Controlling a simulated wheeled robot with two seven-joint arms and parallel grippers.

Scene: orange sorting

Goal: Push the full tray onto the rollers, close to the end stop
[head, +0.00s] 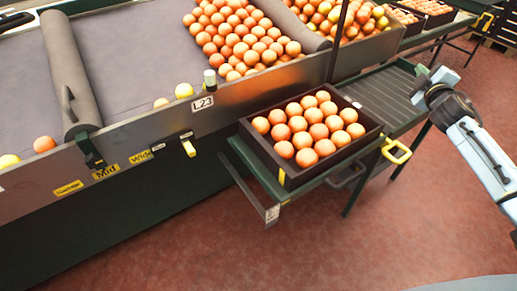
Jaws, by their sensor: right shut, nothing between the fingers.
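The full tray (282,177), a dark box filled with oranges, sits on a green stand in front of the sorting machine, in the middle of the head view. The rollers (385,97) form a grey ribbed bed in a green frame, just right of and behind the tray. The tray's right side is close to the near end of the rollers. My right gripper (428,77) is over the far right edge of the roller bed, apart from the tray. It is shut and empty. My left gripper is out of view. I cannot clearly pick out the end stop.
A yellow handle (397,151) sticks out at the stand's front right. The sorting machine's metal wall (235,100) runs behind the tray, with loose oranges above it. More filled trays (428,8) stand at the back right. The red floor (300,240) in front is clear.

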